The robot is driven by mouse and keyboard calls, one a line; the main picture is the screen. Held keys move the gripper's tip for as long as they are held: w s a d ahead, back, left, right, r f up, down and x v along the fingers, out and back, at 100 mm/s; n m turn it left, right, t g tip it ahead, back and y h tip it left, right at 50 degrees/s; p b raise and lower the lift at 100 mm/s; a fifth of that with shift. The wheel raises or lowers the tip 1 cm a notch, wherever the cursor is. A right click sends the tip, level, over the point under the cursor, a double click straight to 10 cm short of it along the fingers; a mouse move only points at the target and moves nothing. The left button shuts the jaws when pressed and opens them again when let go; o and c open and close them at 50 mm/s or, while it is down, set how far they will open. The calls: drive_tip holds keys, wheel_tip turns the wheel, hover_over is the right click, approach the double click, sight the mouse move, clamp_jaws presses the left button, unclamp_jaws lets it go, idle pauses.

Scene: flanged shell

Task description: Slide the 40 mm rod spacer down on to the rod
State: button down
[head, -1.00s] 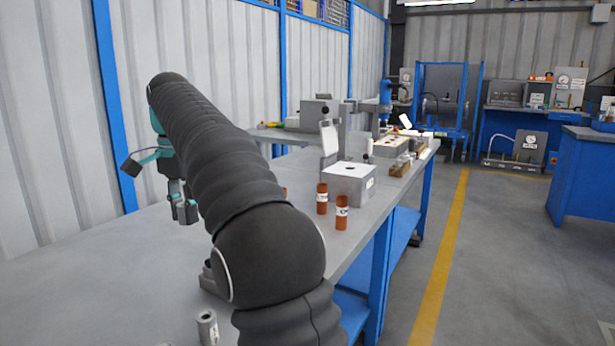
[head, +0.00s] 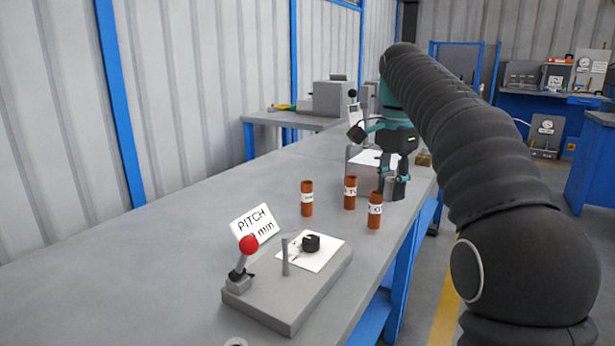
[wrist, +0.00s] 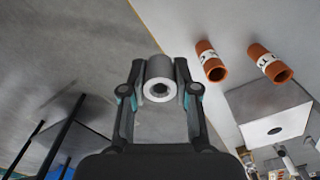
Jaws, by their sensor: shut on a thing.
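My gripper (head: 396,188) is shut on a grey spacer with a round bore. In the wrist view the spacer (wrist: 159,78) sits between the two fingertips (wrist: 160,90), its bore facing the camera. Its length marking cannot be read. A thin upright rod (head: 285,257) stands on a grey base plate (head: 300,305) in the head view, nearer to the camera and to the left of my gripper. The spacer is clear of the rod, out towards the bench's right edge.
A red-knobbed lever (head: 246,255), a PITCH sign (head: 255,222) and a black knob (head: 311,242) are around the rod. Orange tubes (head: 307,198) (head: 350,193) (head: 375,210) stand between the rod and my gripper. A grey block (wrist: 268,115) is beyond. The left bench is clear.

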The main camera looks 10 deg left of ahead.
drive_tip(key=s+a+r+n, duration=0.35)
drive_tip(key=s+a, duration=0.35)
drive_tip(key=a, duration=0.4)
drive_tip(key=n, duration=0.5)
approach(284, 238)
drive_tip(key=shift+w, duration=0.1)
drive_tip(key=shift+f, duration=0.1)
drive_tip(key=shift+f+b, duration=1.9)
drive_tip(key=shift+f, duration=0.9)
drive_tip(key=shift+p, duration=0.95)
drive_tip(key=shift+f+b, duration=2.15)
drive_tip(key=shift+f, duration=1.1)
